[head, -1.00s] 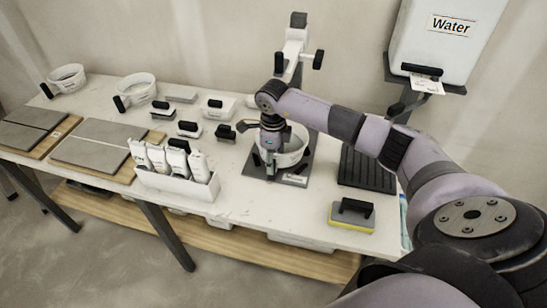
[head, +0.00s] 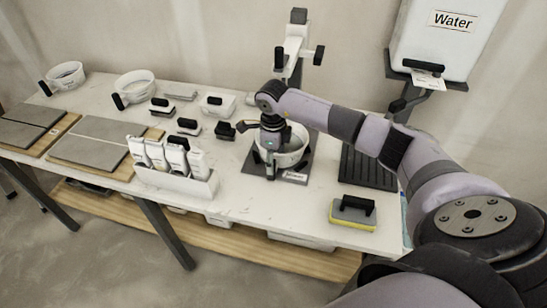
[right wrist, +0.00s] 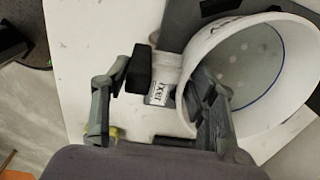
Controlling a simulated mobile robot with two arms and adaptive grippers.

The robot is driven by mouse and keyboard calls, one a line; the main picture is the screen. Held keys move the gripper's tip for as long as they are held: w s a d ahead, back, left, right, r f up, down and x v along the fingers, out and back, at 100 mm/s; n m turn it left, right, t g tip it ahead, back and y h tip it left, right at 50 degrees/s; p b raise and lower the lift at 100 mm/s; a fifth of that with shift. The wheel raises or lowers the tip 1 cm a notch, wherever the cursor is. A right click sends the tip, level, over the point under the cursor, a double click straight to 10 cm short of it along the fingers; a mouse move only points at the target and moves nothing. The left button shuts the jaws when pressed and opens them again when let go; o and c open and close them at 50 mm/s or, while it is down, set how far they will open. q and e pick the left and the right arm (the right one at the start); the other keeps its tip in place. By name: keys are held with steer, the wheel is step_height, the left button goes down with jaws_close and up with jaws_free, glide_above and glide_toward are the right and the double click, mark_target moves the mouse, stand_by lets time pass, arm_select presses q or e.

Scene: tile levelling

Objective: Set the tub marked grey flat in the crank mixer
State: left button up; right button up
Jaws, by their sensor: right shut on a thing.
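The crank mixer (head: 297,40) stands at the back of the bench, with a white column, black handles and a dark base plate (head: 250,167). A white round tub (head: 291,158) is at the base plate under the mixer head. It also shows in the right wrist view (right wrist: 285,110), with small unreadable writing on its wall. My right gripper (head: 268,160) is at the tub's left side. In the right wrist view my right gripper (right wrist: 160,100) is shut on the tub's handle, which has a black grip (right wrist: 139,69). I cannot tell whether the tub sits fully flat. My left gripper is out of view.
Two other white tubs (head: 134,87) (head: 66,75) stand at the back left. A yellow-edged sponge float (head: 352,213) and a black ribbed tray (head: 368,168) lie right. A Water tank (head: 430,45) hangs back right.

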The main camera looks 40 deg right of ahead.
steer(key=shift+f+b, duration=0.3)
stand_by(0.5)
steer(key=o, duration=1.7)
steer(key=shift+s+f, duration=0.1)
steer(key=shift+f, duration=0.05)
steer(key=shift+r, duration=0.55)
steer(key=r, duration=1.1)
steer(key=shift+a, duration=0.2)
steer(key=shift+s, duration=0.15)
